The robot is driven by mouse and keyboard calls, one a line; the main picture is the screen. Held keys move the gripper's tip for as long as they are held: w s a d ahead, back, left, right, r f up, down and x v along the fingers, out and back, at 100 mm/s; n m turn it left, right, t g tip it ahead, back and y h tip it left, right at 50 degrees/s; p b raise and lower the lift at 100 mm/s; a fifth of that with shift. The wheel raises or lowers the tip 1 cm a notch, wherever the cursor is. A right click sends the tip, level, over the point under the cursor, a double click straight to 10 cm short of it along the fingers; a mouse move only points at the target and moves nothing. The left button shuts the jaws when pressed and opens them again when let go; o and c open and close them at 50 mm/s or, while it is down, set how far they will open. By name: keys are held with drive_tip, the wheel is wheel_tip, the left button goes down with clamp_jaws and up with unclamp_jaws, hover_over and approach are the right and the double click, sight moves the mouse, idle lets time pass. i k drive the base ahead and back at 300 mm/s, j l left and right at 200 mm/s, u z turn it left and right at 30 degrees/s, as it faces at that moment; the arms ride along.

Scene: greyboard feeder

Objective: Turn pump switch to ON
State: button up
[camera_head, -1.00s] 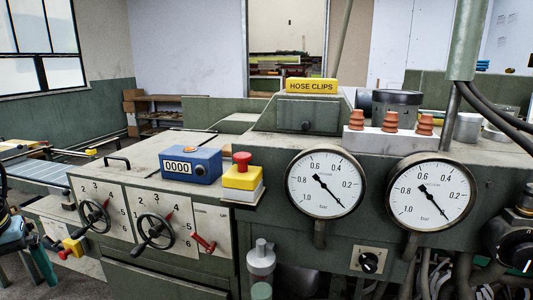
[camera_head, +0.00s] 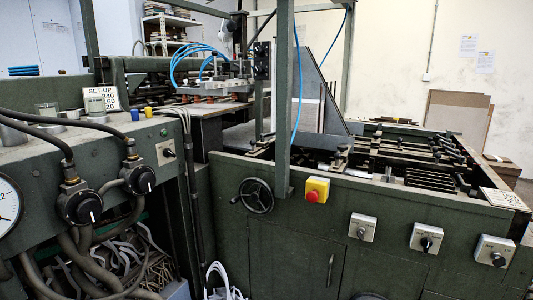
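Several rotary switches on pale plates show in the head view, and I cannot read their labels or tell which is the pump switch. One switch (camera_head: 167,152) is on the left machine panel. A left switch (camera_head: 362,227), a middle switch (camera_head: 426,238) and a right switch (camera_head: 492,250) sit in a row on the green front panel at right. Their ON or OFF positions are too small to tell. My gripper is not in view.
A yellow box with a red button (camera_head: 317,190) and a black handwheel (camera_head: 257,195) stick out from the front panel. A green upright post (camera_head: 285,100) stands before the machine. Two black round valves (camera_head: 82,206) with hoses are at left. White cables hang low.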

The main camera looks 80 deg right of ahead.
sight(168, 152)
drive_tip(key=l+z, duration=0.2)
drive_tip(key=z, duration=0.2)
drive_tip(key=l+z, duration=0.2)
drive_tip(key=z, duration=0.2)
drive_tip(key=i+l+z, duration=0.1)
drive_tip(key=z, duration=0.3)
drive_tip(key=i+l+z, duration=0.1)
drive_tip(key=z, duration=0.3)
drive_tip(key=i+l, duration=0.2)
drive_tip(key=l, duration=0.1)
